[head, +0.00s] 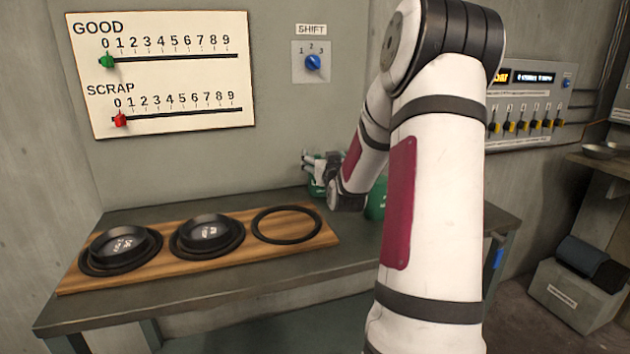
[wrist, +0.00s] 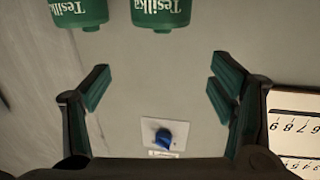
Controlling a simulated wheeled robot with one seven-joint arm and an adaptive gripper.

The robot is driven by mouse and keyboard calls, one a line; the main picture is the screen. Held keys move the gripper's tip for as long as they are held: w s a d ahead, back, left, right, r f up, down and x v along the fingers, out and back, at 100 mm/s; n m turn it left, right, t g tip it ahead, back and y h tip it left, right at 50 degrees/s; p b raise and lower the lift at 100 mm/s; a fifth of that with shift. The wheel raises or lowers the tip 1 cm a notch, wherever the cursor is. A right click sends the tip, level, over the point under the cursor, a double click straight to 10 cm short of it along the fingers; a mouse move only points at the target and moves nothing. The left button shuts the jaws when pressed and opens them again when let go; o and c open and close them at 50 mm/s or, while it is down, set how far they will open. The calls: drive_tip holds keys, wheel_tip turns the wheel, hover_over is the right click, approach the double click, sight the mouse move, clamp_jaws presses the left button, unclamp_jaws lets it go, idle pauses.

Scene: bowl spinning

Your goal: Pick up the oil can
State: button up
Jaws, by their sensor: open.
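Two green containers labelled "Tesilka" show upside down at the top edge of the wrist view, one at left (wrist: 78,12) and one nearer the middle (wrist: 161,12); both are cut off by the frame. I cannot tell which is the oil can. In the head view, one green container (head: 376,200) stands at the back of the bench, partly behind my arm, and some green (head: 316,188) shows behind my gripper (head: 320,164). In the wrist view my gripper (wrist: 158,80) is open, with nothing between its fingers; the containers lie beyond the fingertips.
A wooden board (head: 180,266) with black rings and two dark bowls lies on the bench (head: 270,280). A GOOD/SCRAP board (head: 165,75) and SHIFT dial (head: 312,62) are on the wall, the dial also showing in the wrist view (wrist: 164,138). A switch panel (head: 530,100) is at right.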

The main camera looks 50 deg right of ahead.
wheel_tip(320, 180, down, 5)
drive_tip(key=shift+f+b, duration=0.1)
drive_tip(key=shift+b, duration=0.3)
drive_tip(key=shift+w+d+r, duration=0.3)
drive_tip(key=shift+w, duration=0.15)
drive_tip(key=shift+x, duration=3.25)
drive_tip(key=c, duration=1.6)
drive_tip(key=shift+r, duration=0.1)
drive_tip(key=shift+c, duration=0.9)
wheel_tip(320, 180, up, 10)
drive_tip(key=shift+r+p, duration=0.1)
drive_tip(key=shift+p, duration=0.45)
